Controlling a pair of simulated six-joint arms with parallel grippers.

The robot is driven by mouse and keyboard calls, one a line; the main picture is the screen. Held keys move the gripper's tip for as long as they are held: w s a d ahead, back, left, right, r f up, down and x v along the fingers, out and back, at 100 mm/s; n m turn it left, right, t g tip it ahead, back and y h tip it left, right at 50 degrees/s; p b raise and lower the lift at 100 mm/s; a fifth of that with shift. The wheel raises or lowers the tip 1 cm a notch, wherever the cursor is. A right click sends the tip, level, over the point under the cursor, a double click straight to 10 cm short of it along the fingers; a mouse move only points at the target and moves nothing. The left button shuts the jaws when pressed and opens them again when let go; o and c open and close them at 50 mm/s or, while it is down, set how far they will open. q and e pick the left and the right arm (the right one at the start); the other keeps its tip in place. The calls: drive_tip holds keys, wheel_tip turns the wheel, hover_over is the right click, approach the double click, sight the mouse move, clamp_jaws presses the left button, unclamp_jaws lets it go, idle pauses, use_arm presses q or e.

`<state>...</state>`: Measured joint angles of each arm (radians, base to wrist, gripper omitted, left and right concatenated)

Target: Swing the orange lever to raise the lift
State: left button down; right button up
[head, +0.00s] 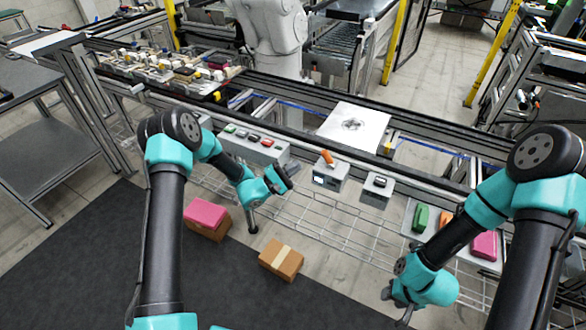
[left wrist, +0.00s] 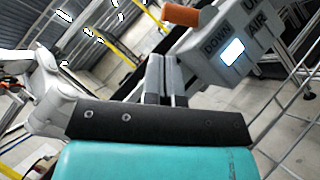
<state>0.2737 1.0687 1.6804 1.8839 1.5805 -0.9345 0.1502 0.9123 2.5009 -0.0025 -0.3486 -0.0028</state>
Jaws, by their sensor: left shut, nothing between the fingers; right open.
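The orange lever (head: 328,158) stands on top of a grey control box (head: 331,180) at the conveyor's front edge. The left wrist view shows the lever (left wrist: 183,15) at the top and the box (left wrist: 208,66) marked DOWN, UP and AIR, with a lit panel. My left gripper (head: 284,181) is left of the box in the head view, apart from the lever. Its fingers (left wrist: 163,72) are shut and empty. My right gripper (head: 402,308) is open, low at the right, away from the lever. A white plate (head: 372,119) with a round centre mark lies on the conveyor behind the box.
A button box (head: 252,147) stands left of the lever box, and a smaller grey box (head: 377,187) stands right. A wire mesh shelf (head: 340,222) runs below. Cardboard boxes (head: 281,260) lie on the floor side. A tray with coloured blocks (head: 484,245) sits near my right arm.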

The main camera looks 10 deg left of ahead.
sight(327, 157)
use_arm(q)
drive_tip(key=x, duration=0.7)
